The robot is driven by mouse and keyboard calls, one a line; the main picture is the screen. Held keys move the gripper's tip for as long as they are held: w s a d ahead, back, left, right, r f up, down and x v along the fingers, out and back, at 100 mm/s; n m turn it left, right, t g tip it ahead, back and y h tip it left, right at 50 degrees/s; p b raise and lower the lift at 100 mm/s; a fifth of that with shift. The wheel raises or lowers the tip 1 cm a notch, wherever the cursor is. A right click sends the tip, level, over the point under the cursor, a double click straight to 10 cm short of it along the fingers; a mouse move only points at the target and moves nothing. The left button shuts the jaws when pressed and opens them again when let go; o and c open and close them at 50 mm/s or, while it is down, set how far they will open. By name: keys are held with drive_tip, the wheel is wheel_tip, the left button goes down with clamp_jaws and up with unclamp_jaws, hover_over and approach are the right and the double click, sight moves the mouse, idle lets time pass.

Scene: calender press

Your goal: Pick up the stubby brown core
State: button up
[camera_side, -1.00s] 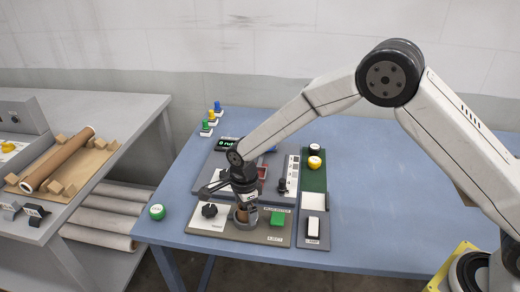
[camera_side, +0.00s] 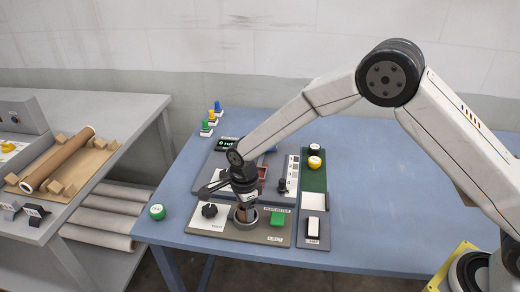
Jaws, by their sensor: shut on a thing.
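The stubby brown core (camera_side: 241,215) stands upright in a grey round holder (camera_side: 246,224) on the front panel of the blue table. Only a narrow brown strip of it shows, as my gripper covers the rest. My gripper (camera_side: 245,206) points down from above and is shut on the core. The core's lower end is hidden inside the holder's rim, so I cannot tell whether it is off the bottom.
A black knob (camera_side: 209,210) is close left of the holder and a green button (camera_side: 277,219) close right. A white rocker switch (camera_side: 313,227) is further right. The table's right side (camera_side: 390,200) is clear.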

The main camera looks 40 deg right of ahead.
drive_tip(key=shift+r, duration=0.1)
wheel_tip(320, 180, up, 10)
idle(0.6)
idle(0.4)
